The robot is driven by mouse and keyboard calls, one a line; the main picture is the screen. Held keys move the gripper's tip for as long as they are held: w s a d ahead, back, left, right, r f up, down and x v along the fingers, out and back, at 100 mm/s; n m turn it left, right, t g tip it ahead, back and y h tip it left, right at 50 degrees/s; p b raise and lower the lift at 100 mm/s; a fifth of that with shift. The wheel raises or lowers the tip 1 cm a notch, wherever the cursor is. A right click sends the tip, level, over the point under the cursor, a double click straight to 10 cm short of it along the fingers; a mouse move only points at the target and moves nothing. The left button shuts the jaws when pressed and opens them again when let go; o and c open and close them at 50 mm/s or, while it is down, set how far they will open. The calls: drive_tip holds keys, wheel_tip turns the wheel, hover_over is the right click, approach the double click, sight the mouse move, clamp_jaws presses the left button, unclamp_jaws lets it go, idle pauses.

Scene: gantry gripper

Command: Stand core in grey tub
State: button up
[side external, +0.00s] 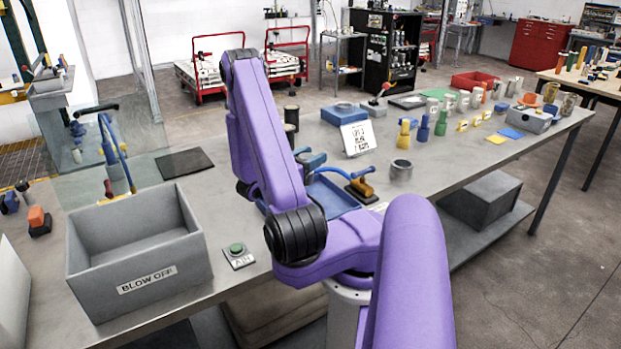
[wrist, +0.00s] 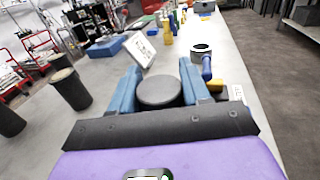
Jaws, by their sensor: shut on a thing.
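My gripper (wrist: 160,82) has blue fingers, shut on a dark grey round core (wrist: 160,92) whose flat end faces the wrist camera. In the side view my gripper (side external: 310,160) is partly hidden behind my purple arm, over or beside a blue tray (side external: 338,208); the core cannot be made out there. The grey tub (side external: 138,255), an open box labelled "BLOW OFF", stands at the front left of the bench, left of and apart from my gripper. Its visible inside looks empty. Several dark cylinders (wrist: 68,88) stand left of my gripper in the wrist view.
A green button box (side external: 237,256) sits right of the tub. A white sign (side external: 357,138) stands behind. A hose stand (side external: 117,165) rises behind the tub.

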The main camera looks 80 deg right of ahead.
sight(311, 179)
drive_tip(key=shift+f, duration=3.1)
drive_tip(key=shift+f, duration=0.2)
drive_tip(key=o, duration=1.2)
